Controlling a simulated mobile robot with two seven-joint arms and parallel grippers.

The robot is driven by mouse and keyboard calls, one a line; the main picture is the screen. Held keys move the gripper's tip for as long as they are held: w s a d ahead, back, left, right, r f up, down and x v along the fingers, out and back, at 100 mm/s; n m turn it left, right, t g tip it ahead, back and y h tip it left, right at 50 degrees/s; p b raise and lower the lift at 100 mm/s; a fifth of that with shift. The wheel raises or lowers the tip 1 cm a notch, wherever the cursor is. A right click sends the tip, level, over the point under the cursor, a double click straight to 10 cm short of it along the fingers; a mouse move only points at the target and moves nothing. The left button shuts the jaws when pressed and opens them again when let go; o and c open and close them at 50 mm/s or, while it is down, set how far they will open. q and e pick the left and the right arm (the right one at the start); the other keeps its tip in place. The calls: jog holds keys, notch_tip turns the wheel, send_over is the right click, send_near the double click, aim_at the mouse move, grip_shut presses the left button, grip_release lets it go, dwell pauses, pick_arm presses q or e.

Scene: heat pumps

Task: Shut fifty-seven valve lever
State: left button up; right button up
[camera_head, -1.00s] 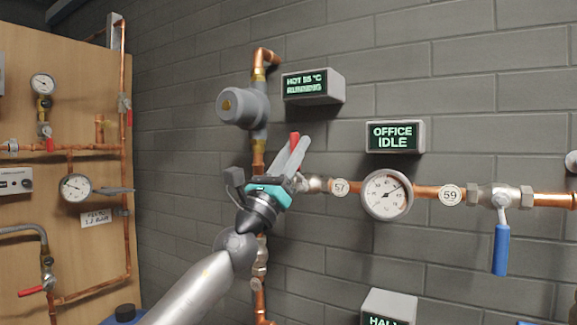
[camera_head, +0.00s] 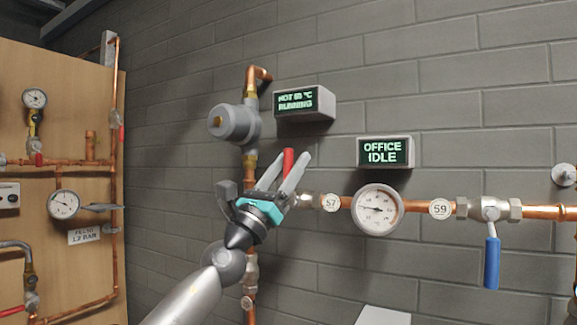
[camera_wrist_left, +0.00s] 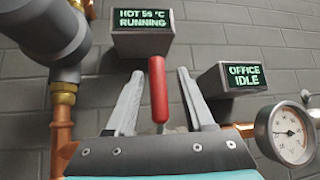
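The valve lever at tag 57 is red and points upward; it shows in the head view (camera_head: 289,160) and in the left wrist view (camera_wrist_left: 158,90). The round tag 57 (camera_head: 331,202) sits on the copper pipe just right of the valve. My left gripper (camera_head: 282,174) is open, its grey fingers on either side of the red lever. In the left wrist view my left gripper (camera_wrist_left: 160,98) shows gaps between the lever and both fingers. The gripper hides most of the valve body and the lever's base. My right gripper is not in view.
A pressure gauge (camera_head: 377,209) is right of tag 57. Beyond tag 59 (camera_head: 439,209) a blue lever (camera_head: 491,262) hangs down. Signs read "HOT, RUNNING" (camera_head: 304,103) and "OFFICE IDLE" (camera_head: 384,152). A grey pump (camera_head: 234,123) stands close at upper left.

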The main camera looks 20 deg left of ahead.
pick_arm(q)
jog(key=shift+s+a+f, duration=0.2)
jog(key=shift+s+f, duration=0.2)
jog(key=shift+f, duration=0.1)
jog(key=b+v, duration=0.5)
jog(key=v, duration=0.9)
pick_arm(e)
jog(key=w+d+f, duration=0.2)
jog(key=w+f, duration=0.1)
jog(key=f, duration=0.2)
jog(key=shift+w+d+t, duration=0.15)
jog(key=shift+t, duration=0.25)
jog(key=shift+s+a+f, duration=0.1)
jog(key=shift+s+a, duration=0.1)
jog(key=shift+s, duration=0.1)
